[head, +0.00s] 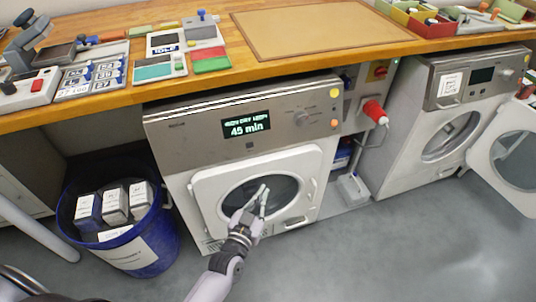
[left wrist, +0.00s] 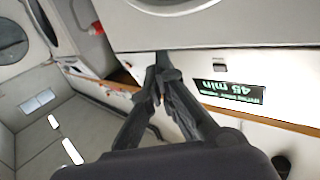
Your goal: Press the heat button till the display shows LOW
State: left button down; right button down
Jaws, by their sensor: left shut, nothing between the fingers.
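The dryer's display (head: 246,128) is lit green on black, with "45 min" on its lower line; its small upper line is hard to read. A small dark square (head: 250,146) sits below the display; its label cannot be read. The display shows upside down in the left wrist view (left wrist: 229,93), with the dark square (left wrist: 220,68) beside it. My left gripper (head: 263,193) is shut and empty in front of the round door (head: 209,191), below the control panel. Its fingertips (left wrist: 162,65) meet, apart from the dark square in the picture. My right gripper is out of view.
The panel also has a round knob (head: 302,117), a yellow button (head: 334,93) and an orange one (head: 334,123). A blue bin (head: 160,240) with boxes stands left. A second machine (head: 412,135) with an open door is right. The wooden worktop (head: 150,83) overhangs the dryer.

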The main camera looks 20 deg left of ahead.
pick_arm(q)
notch_tip(320, 180, up, 11)
jog(key=w+n+t+y+b, duration=0.1)
jog(key=t, duration=0.2)
jog(key=shift+w+a+f+n+t+y, duration=0.15)
jog(key=shift+w+a+n+t+y, duration=0.15)
jog(key=shift+a+t, duration=0.15)
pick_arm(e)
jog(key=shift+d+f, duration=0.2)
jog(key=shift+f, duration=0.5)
pick_arm(q)
jog(key=shift+b, duration=0.3)
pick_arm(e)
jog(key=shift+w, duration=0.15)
